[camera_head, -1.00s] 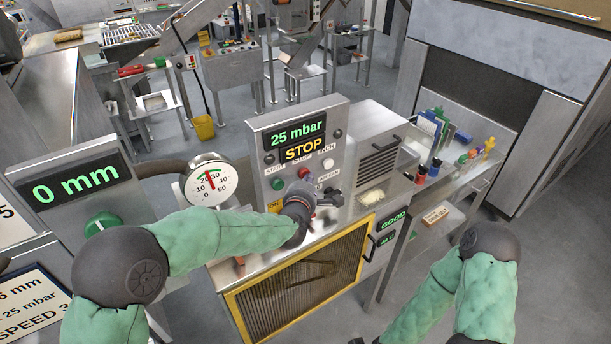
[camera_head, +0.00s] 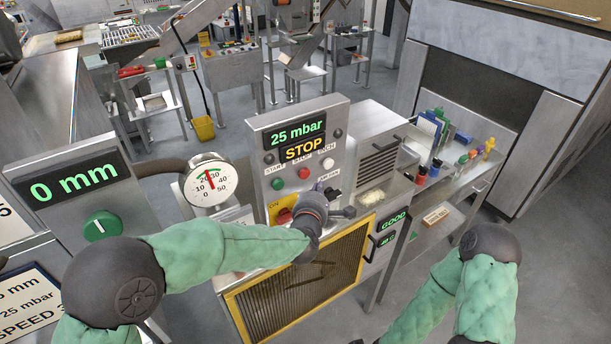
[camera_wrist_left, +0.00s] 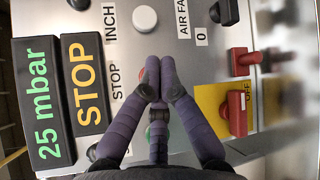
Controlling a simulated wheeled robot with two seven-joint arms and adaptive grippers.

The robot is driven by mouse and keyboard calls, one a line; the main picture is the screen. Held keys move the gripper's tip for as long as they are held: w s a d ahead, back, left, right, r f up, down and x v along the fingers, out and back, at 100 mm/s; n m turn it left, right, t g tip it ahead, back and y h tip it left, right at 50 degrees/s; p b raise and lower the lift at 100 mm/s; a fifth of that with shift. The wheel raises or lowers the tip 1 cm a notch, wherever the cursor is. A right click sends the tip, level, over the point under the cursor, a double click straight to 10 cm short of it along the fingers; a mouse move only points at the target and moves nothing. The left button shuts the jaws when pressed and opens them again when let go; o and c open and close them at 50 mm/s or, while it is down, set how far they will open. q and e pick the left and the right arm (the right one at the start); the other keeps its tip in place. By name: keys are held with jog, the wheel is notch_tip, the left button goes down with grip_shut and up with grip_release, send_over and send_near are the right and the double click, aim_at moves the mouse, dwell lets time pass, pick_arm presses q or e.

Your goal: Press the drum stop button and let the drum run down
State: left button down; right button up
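The control panel (camera_head: 258,150) has a display reading 25 mbar (camera_head: 296,132) and one reading STOP (camera_head: 304,150). Below them are a green START button (camera_head: 278,184), a red STOP button (camera_head: 304,173) and a white INCH button (camera_head: 328,163). My left gripper (camera_head: 322,188) is in front of the panel, just below the red button. In the left wrist view its fingertips (camera_wrist_left: 158,68) are together with nothing between them. The drum is not clearly visible. My right gripper is out of view.
A yellow plate with a red rotary switch (camera_wrist_left: 237,112) is close beside the fingers. A yellow-framed mesh guard (camera_head: 290,292) is below the panel. A dial gauge (camera_head: 209,182) and a 0 mm display (camera_head: 68,181) stand to the left.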

pick_arm(q)
jog(key=shift+s+d, duration=0.5)
jog(key=shift+s, duration=0.25)
dwell(0.3)
